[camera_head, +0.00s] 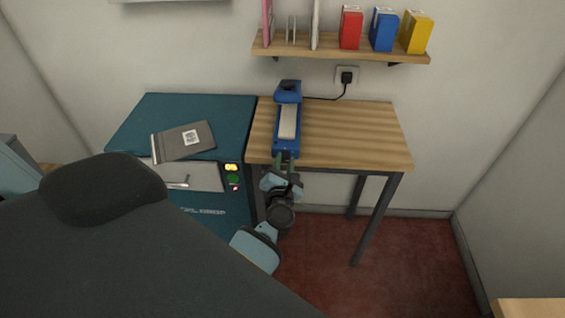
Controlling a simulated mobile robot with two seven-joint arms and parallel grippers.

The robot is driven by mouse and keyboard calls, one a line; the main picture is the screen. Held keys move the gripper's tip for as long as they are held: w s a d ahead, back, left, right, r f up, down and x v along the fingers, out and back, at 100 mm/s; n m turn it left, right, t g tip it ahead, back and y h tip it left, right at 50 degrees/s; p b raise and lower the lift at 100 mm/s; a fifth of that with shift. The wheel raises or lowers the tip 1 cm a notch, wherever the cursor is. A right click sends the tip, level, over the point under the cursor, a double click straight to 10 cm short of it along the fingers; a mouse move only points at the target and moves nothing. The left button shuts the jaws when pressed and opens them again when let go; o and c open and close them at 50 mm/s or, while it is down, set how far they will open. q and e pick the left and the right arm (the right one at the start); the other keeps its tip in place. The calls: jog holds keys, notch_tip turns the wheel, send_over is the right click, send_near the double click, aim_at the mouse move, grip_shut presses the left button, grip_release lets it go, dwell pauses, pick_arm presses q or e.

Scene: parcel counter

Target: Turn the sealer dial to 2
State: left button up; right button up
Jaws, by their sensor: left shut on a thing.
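The blue sealer (287,142) lies lengthwise on the small wooden table, with a pale strip along its middle. My left gripper (285,163) is at the sealer's near end, at the table's front edge. Its fingers are shut on the sealer dial, which they hide, so I cannot read its setting or number marks. My right gripper is not in view.
The wooden table (360,137) is clear right of the sealer. A teal machine (222,124) with a grey packet (184,141) on top stands at its left. A cord runs to a wall socket (346,75). A shelf (340,49) with several boxes hangs above.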

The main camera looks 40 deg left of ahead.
pick_arm(q)
jog(key=shift+r+m+p, duration=0.1)
jog(key=shift+m+p, duration=0.25)
jog(key=shift+m, duration=1.85)
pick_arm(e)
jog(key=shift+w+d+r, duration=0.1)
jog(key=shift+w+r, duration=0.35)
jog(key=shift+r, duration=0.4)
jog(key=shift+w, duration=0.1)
pick_arm(q)
jog(key=o, duration=1)
jog(key=shift+s+d, duration=0.1)
